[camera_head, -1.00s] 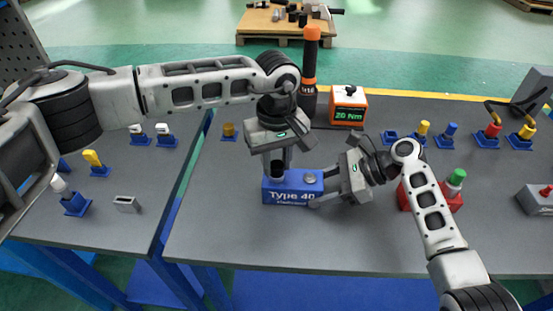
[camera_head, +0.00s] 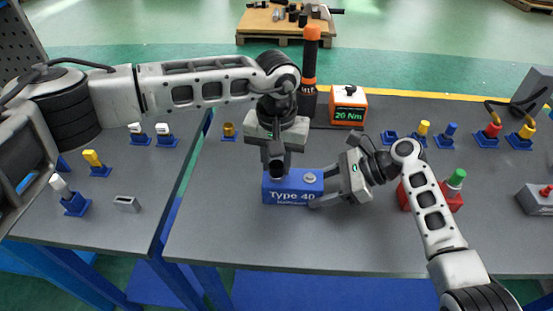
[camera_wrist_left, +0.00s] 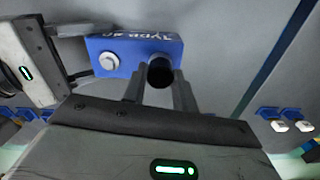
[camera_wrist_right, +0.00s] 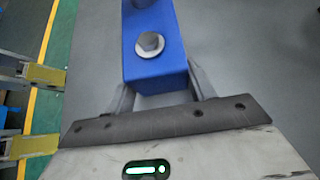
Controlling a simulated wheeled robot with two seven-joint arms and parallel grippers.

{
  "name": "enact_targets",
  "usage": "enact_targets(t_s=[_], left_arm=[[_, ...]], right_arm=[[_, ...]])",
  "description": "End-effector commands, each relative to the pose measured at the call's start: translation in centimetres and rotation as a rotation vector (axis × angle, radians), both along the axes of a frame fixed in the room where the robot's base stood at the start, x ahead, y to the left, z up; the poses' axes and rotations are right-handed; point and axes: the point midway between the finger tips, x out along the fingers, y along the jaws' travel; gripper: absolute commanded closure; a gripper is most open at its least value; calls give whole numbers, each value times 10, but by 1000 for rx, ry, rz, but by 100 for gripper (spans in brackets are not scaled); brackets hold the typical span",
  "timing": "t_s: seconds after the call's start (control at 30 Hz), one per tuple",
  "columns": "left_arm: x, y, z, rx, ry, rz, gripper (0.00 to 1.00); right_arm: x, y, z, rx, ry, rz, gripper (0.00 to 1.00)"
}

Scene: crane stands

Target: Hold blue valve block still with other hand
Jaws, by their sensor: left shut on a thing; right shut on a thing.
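The blue valve block (camera_head: 292,186), marked "Type 40", lies flat on the grey table. My right gripper (camera_head: 322,188) is shut on its right end, one finger on each side; this grip also shows in the right wrist view (camera_wrist_right: 155,88). A silver round fitting (camera_head: 310,178) sits on top near that end; it also shows in the left wrist view (camera_wrist_left: 109,61). My left gripper (camera_head: 277,170) points down over the block's left end. It is shut on a dark cylindrical piece (camera_wrist_left: 160,72) at the block's top. Whether that piece is seated is hidden.
An orange box (camera_head: 348,105) reading about 20 Nm and a black-and-orange tool (camera_head: 310,70) stand behind. A red block (camera_head: 447,198) with a green-topped part (camera_head: 456,178) is right, partly behind my right arm. The front table is clear.

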Motion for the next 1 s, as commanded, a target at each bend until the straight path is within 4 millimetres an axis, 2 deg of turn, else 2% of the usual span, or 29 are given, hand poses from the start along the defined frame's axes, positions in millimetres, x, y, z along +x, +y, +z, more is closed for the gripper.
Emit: enact_targets(t_s=[0.1, 0.2, 0.57, 0.8, 1.0], left_arm=[[0, -1, 0, -1, -1, -173, 100], [0, -1, 0, -2, -1, -266, 100], [0, -1, 0, -1, -1, -319, 100], [0, 0, 0, -1, -1, -648, 100], [0, 0, 0, -1, -1, -744, 100]], right_arm=[[1, 1, 2, 3, -2, 0, 76], [1, 1, 1, 3, -2, 0, 76], [1, 1, 1, 3, -2, 0, 76], [1, 1, 1, 3, -2, 0, 76], [1, 1, 1, 3, -2, 0, 76]])
